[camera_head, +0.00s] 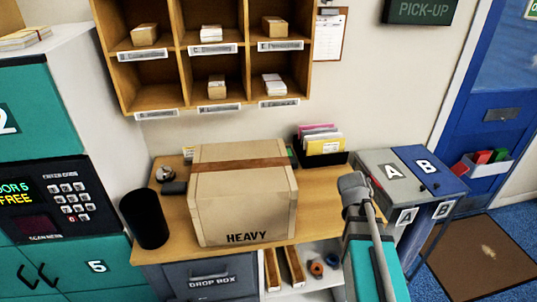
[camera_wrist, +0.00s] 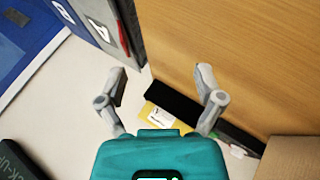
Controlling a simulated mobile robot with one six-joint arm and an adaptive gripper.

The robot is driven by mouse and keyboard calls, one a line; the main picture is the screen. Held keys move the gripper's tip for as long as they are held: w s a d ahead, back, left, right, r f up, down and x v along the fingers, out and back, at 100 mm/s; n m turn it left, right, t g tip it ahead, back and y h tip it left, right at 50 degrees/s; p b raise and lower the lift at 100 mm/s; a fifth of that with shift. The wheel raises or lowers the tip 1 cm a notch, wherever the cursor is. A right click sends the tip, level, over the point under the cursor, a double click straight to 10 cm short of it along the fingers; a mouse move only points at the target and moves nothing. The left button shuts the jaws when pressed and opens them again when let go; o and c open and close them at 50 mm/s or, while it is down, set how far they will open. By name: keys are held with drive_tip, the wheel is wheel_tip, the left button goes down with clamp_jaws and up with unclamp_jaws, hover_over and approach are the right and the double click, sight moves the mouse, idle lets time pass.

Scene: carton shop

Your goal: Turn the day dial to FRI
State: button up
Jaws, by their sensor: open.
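I cannot make out a day dial or the word FRI in either view. In the wrist view my gripper (camera_wrist: 161,75) is open, with its two grey fingers apart and nothing between them. It is near the black file holder (camera_wrist: 172,102) with yellow folders, at the wall end of the wooden desk (camera_wrist: 245,60). In the head view my grey and teal arm reaches up at the right of the desk; my fingers cannot be told apart there. A large carton marked HEAVY (camera_head: 243,205) stands on the desk and hides what is behind it.
A bell (camera_head: 165,173) and a black bin (camera_head: 146,218) are left of the carton. Bins A (camera_head: 392,172) and B (camera_head: 428,168) stand at the right. Wooden pigeonholes (camera_head: 180,46) hang above. Bare desk shows (camera_head: 322,190) between carton and arm.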

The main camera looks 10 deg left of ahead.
drive_tip(key=w+a+r+n+t+y+b, duration=0.1)
drive_tip(key=w+a+r+n+t, duration=0.1)
drive_tip(key=w+r+n+t, duration=0.3)
drive_tip(key=w+a+r+n+t+y, duration=0.1)
drive_tip(key=w+a+r+n+t, duration=0.15)
drive_tip(key=w+n, duration=0.4)
drive_tip(key=w+a+r+n+t+y+b, duration=0.1)
drive_tip(key=w+a+r+n+t+y, duration=0.1)
drive_tip(key=w+r+n+t, duration=0.25)
drive_tip(key=w+a+f+n+g+y+b, duration=0.1)
drive_tip(key=w+a+n+y, duration=0.1)
drive_tip(key=a+n+y, duration=0.4)
drive_tip(key=w+a+n+g+y, duration=0.1)
drive_tip(key=w+a+n, duration=0.2)
drive_tip(key=n, duration=0.4)
drive_tip(key=s+a+f+n+g+y+b, duration=0.1)
drive_tip(key=s+a+f+n+g+y, duration=0.1)
drive_tip(key=a+f+n+g+y, duration=0.2)
drive_tip(key=a+f+n+g, duration=0.3)
drive_tip(key=f+n+g, duration=0.1)
drive_tip(key=n, duration=0.4)
drive_tip(key=shift+s+a+n+g, duration=0.2)
drive_tip(key=shift+a+n+g, duration=0.05)
drive_tip(key=shift+n+g, duration=0.05)
drive_tip(key=shift+f+y, duration=0.1)
drive_tip(key=shift+y, duration=0.2)
